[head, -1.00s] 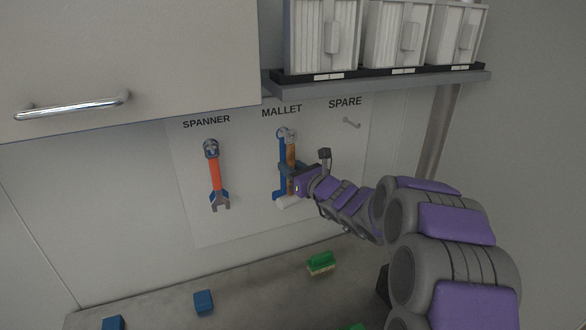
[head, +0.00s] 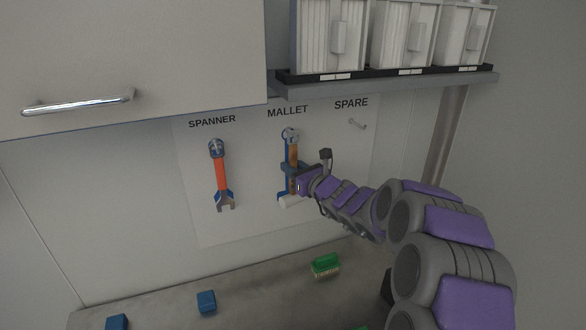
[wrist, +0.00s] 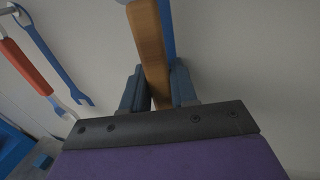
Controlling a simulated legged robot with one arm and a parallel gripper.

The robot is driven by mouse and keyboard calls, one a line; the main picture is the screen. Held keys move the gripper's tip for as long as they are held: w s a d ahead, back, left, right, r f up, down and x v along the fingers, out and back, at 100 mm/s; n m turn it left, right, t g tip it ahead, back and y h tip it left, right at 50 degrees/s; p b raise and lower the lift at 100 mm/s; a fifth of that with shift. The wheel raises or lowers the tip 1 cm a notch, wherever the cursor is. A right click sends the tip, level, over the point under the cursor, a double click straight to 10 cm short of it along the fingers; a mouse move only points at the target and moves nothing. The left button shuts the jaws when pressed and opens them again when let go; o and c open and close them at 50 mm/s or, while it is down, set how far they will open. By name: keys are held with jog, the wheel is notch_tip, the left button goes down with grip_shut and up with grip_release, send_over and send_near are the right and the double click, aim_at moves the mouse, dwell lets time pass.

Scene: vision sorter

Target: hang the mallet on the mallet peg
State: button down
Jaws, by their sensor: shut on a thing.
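The mallet (head: 294,157) is upright against the board below the MALLET label, its wooden handle up and its pale head (head: 290,202) down. A blue painted mallet shape (head: 284,178) shows behind it. My gripper (head: 296,181) is shut on the handle from the right. In the wrist view the wooden handle (wrist: 148,40) runs up between my two dark fingers (wrist: 155,88) and out of the top. The handle's top is close to the mallet peg (head: 291,132); I cannot tell whether it is on the peg.
An orange-handled spanner (head: 221,176) hangs left of the mallet. The spare peg (head: 357,123) at right is empty. A shelf (head: 390,86) with bins and a cupboard (head: 130,55) overhang the board. A green brush (head: 325,266) and blue blocks (head: 206,301) lie on the worktop.

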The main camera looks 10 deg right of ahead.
jog(key=c, duration=0.8)
grip_release()
jog(key=shift+s, duration=0.1)
